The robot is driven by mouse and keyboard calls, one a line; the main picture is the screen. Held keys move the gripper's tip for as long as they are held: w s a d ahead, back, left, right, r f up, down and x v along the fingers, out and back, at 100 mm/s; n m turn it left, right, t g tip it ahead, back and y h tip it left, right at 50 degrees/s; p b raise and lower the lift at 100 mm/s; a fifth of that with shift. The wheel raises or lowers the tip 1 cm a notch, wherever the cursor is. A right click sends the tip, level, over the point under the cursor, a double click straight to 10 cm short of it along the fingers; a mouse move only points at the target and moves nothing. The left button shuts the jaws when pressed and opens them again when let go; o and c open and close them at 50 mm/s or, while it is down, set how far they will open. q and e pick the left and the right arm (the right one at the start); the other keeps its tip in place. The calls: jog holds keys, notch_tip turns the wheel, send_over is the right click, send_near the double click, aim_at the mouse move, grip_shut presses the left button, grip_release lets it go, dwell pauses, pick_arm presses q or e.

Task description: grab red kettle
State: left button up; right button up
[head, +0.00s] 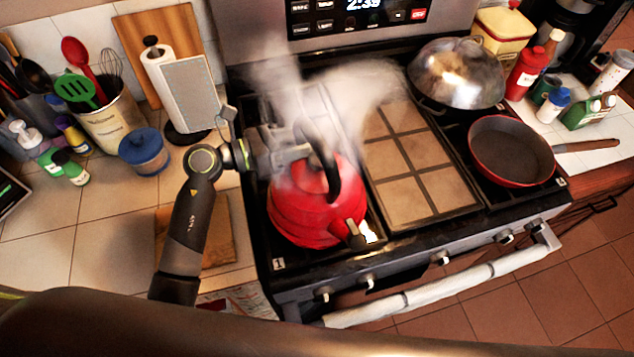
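The red kettle (312,212) stands on the front left burner of the stove (430,235). It has a black handle arching over its top, and steam rises around it. A small flame glows at its lower right. My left arm comes in from the left, and its gripper (312,150) is at the black handle from the left side. Steam and the handle hide the fingertips, so I cannot tell if they are closed on it. My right gripper is not in view.
A red frying pan (510,152) and a steel dome lid (456,74) sit on the right burners. A blue jar (143,152), a paper towel stand (160,65) and a utensil pot (108,120) stand on the left counter. The middle griddle (415,165) is clear.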

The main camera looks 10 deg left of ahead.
pick_arm(q)
jog(key=shift+f, duration=0.1)
jog(key=shift+c, duration=0.6)
grip_shut()
jog(key=shift+f, duration=0.1)
dwell(0.4)
jog(key=shift+r, duration=0.2)
